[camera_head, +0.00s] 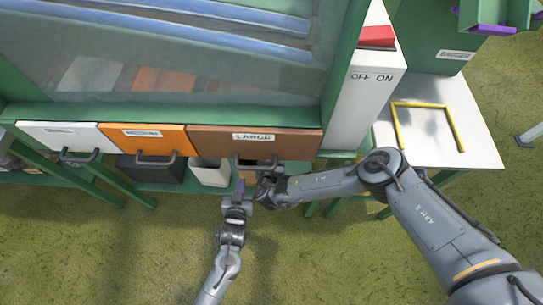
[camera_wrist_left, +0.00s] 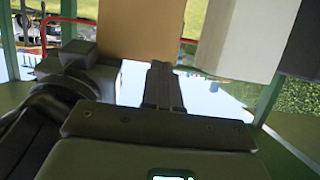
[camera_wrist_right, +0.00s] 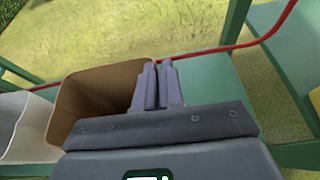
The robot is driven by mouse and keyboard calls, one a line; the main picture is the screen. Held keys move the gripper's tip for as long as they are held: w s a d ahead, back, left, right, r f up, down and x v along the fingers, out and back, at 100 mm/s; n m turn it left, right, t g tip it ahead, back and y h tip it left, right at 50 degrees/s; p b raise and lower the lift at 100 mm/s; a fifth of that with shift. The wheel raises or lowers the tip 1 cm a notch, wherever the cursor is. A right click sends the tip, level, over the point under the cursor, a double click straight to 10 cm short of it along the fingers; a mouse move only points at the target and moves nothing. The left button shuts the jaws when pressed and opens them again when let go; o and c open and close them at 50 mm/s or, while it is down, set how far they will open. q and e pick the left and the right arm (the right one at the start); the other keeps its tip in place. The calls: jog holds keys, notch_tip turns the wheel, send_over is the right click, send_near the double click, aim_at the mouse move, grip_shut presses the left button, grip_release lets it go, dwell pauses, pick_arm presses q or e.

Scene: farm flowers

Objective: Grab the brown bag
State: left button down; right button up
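The brown bag (camera_head: 247,175) is below the brown drawer marked LARGE, mostly hidden by my grippers in the head view. The right wrist view shows its open, empty-looking top (camera_wrist_right: 95,100). My right gripper (camera_wrist_right: 158,80) is closed at the bag's right edge and seems to pinch its wall. My left gripper (camera_head: 239,188) is in front of the bag. In the left wrist view its fingers (camera_wrist_left: 161,75) are together, with their tips at the edge of the brown bag (camera_wrist_left: 140,28). I cannot tell whether they touch it.
A white bag (camera_head: 210,172) stands beside the brown one, and a black one (camera_head: 152,170) farther left. Green legs and a shelf (camera_wrist_right: 215,85) frame the bags. A metal table (camera_head: 440,120) with a yellow outline is at the right. Open grass lies in front.

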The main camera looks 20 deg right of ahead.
grip_shut()
pick_arm(q)
jog(key=shift+r, duration=0.6)
jog(key=v, duration=1.2)
